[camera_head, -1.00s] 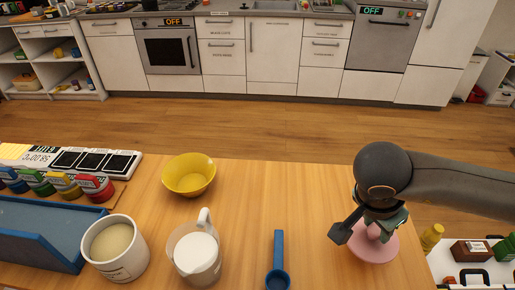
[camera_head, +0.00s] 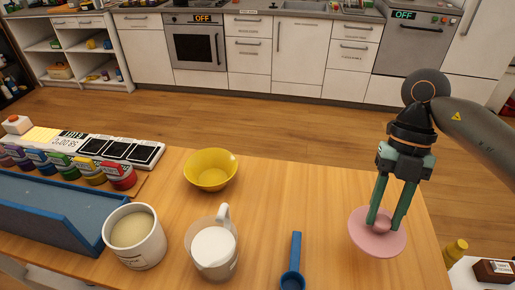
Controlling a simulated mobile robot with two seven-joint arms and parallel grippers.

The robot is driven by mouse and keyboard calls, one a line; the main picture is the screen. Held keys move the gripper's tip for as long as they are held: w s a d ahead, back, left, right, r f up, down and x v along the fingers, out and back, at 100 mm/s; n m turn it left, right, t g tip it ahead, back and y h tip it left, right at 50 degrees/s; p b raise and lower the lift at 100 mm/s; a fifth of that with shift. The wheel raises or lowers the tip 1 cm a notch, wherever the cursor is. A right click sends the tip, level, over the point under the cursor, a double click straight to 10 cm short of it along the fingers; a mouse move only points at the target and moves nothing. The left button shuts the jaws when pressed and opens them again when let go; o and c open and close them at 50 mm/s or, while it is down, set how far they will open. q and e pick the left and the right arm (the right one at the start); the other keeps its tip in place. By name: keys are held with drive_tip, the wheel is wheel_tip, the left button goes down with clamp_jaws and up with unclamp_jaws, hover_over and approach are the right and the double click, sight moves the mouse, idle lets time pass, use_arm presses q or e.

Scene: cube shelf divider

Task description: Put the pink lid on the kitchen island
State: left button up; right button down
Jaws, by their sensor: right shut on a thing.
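The pink lid (camera_head: 361,243) is a round disc with a small knob, at the right end of the wooden kitchen island (camera_head: 325,199). My right gripper (camera_head: 378,226) points down and is shut on the lid's knob. I cannot tell whether the lid touches the island top or is slightly above it. My left gripper is not in view.
Left of the lid are a blue scoop (camera_head: 295,262), a glass measuring jug (camera_head: 214,250) with white contents, a cream-filled mug (camera_head: 134,237) and a yellow bowl (camera_head: 211,170). A blue tray (camera_head: 60,212) and several coloured jars stand farther left. Bare wood lies between scoop and lid.

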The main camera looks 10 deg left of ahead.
sight(361, 222)
drive_tip(key=m, duration=0.2)
drive_tip(key=m+y, duration=0.1)
drive_tip(key=m, duration=0.1)
drive_tip(key=a+r+m+y, duration=0.1)
drive_tip(key=shift+m+t, duration=0.4)
drive_tip(key=m, duration=0.1)
drive_tip(key=m+t+y, duration=0.1)
drive_tip(key=m, duration=0.1)
drive_tip(key=r+m, duration=0.1)
drive_tip(key=m, duration=0.1)
drive_tip(key=shift+w+a+r+t+y, duration=0.1)
drive_tip(key=shift+a+t+y, duration=0.2)
drive_tip(key=shift+a, duration=0.1)
drive_tip(key=m, duration=0.1)
drive_tip(key=r+m+t, duration=0.1)
drive_tip(key=m, duration=0.1)
drive_tip(key=m+t, duration=0.1)
drive_tip(key=m, duration=0.1)
drive_tip(key=shift+a+r+y, duration=0.15)
drive_tip(key=shift+a+y, duration=0.15)
drive_tip(key=shift+a, duration=0.1)
drive_tip(key=m, duration=0.1)
drive_tip(key=m+t, duration=0.1)
drive_tip(key=r+m, duration=0.1)
drive_tip(key=m, duration=0.1)
drive_tip(key=shift+a, duration=0.3)
